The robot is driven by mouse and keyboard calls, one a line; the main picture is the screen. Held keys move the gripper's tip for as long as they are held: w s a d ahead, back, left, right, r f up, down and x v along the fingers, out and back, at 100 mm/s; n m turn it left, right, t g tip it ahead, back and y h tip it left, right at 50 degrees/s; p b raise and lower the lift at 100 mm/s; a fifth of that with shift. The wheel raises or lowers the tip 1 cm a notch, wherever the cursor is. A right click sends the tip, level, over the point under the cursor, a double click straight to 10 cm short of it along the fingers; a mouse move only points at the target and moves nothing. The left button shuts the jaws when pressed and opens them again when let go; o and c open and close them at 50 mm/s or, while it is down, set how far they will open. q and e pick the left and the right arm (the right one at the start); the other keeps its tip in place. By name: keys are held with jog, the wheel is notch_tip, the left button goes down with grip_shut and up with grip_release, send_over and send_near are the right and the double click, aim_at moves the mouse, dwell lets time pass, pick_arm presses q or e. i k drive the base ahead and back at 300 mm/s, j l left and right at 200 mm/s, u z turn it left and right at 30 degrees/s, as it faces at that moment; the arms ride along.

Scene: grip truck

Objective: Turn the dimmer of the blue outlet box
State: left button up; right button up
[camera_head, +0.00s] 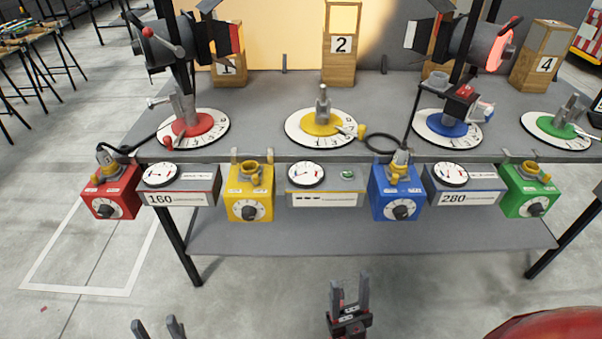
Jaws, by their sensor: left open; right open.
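The blue outlet box (397,192) hangs on the front edge of the table, right of centre. Its dimmer (402,212) is a dark knob on a round white dial on the front face. A plug with a black cable sits in the top of the box. My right gripper (349,291) is open and empty, pointing up at the bottom of the view, below and left of the blue box and apart from it. My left gripper (158,325) is open at the bottom left edge, mostly cut off, far from the blue box.
Red (110,194), yellow (249,193) and green (530,190) outlet boxes hang along the same edge, with meter boxes between them, one reading 280 (464,188). Spotlights (480,45) stand on the tabletop (270,100). A lower shelf (300,236) lies beneath. A red rounded object (550,325) is at bottom right.

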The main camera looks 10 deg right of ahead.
aim_at(400, 212)
jog(key=z, duration=1.15)
